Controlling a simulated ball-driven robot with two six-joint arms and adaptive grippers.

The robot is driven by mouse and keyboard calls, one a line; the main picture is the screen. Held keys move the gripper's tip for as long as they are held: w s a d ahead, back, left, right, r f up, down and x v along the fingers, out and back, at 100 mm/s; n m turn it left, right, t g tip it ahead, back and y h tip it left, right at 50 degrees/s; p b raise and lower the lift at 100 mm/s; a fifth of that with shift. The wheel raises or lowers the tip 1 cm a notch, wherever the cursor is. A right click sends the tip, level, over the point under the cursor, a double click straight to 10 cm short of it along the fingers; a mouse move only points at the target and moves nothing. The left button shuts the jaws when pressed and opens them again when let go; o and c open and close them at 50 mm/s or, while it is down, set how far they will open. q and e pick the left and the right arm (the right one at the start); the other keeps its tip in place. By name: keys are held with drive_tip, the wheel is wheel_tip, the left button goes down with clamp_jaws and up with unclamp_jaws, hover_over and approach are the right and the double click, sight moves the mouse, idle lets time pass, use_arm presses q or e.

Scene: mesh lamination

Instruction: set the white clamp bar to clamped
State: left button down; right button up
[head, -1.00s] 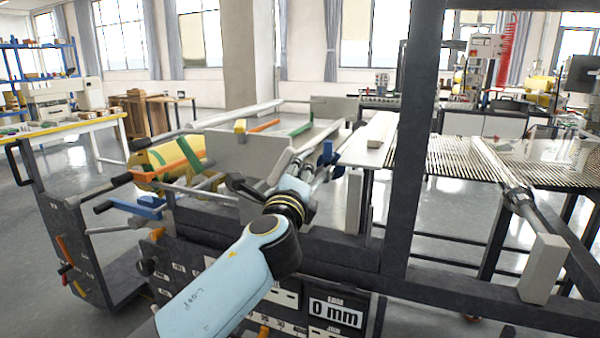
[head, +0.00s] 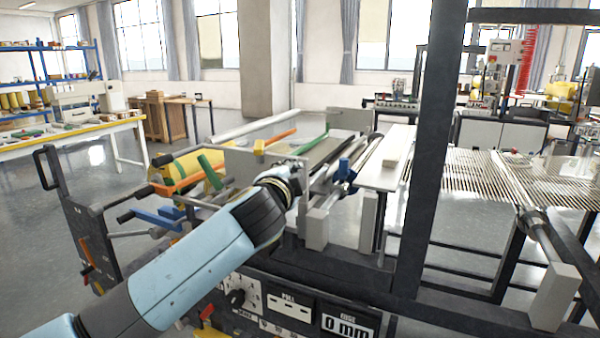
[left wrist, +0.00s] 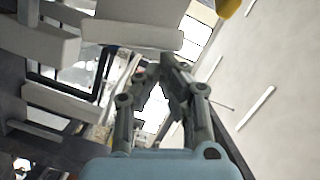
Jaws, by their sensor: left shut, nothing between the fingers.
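A white bar (head: 397,150) lies along the pale plate (head: 385,176) right of the machine's middle. It looks like the white clamp bar, but I cannot tell for sure, nor whether it is clamped. My left arm reaches in over the machine from the lower left. Its wrist hides most of the left gripper in the head view. In the left wrist view, the left gripper (left wrist: 160,66) is shut and empty, its fingertips together. Pale bars (left wrist: 130,34) of the machine cross behind and left of the fingers; no contact is visible. My right gripper is not in view.
A dark upright post (head: 433,160) stands right of the white bar. Blue (head: 345,172), green (head: 211,172) and orange (head: 178,184) parts crowd the machine. A slatted bed (head: 475,180) lies to the right. Open floor (head: 95,180) is at the left.

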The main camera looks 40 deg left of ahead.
use_arm(q)
drive_tip(key=shift+s+a+n+h+p, duration=0.25)
drive_tip(key=shift+a+n+h+p, duration=0.05)
drive_tip(key=shift+a+n, duration=0.7)
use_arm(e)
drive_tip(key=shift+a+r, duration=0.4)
use_arm(q)
drive_tip(key=shift+a, duration=0.15)
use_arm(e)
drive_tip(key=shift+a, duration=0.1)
